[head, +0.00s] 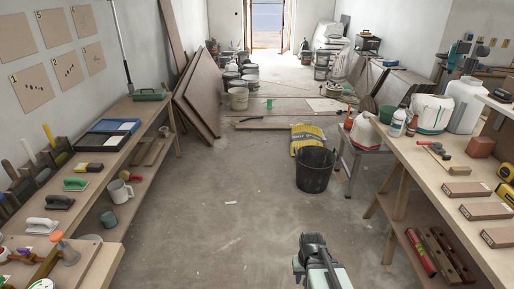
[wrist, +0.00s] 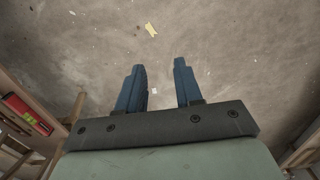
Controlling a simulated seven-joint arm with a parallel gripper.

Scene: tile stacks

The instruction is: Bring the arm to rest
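My gripper shows in the wrist view (wrist: 158,90) with its two blue fingers apart and nothing between them. Behind the fingers, bare grey concrete floor (wrist: 215,50) fills most of that view. In the head view my arm (head: 318,262) shows at the bottom, right of centre, over the open floor between two benches. The fingertips cannot be made out there. My gripper touches nothing that I can see.
A wooden bench (head: 398,155) with boxes and tools stands on the right. Another bench (head: 110,155) with trays and trowels runs along the left. A black bucket (head: 314,172) stands on the floor ahead. The floor between the benches (head: 220,235) is mostly clear.

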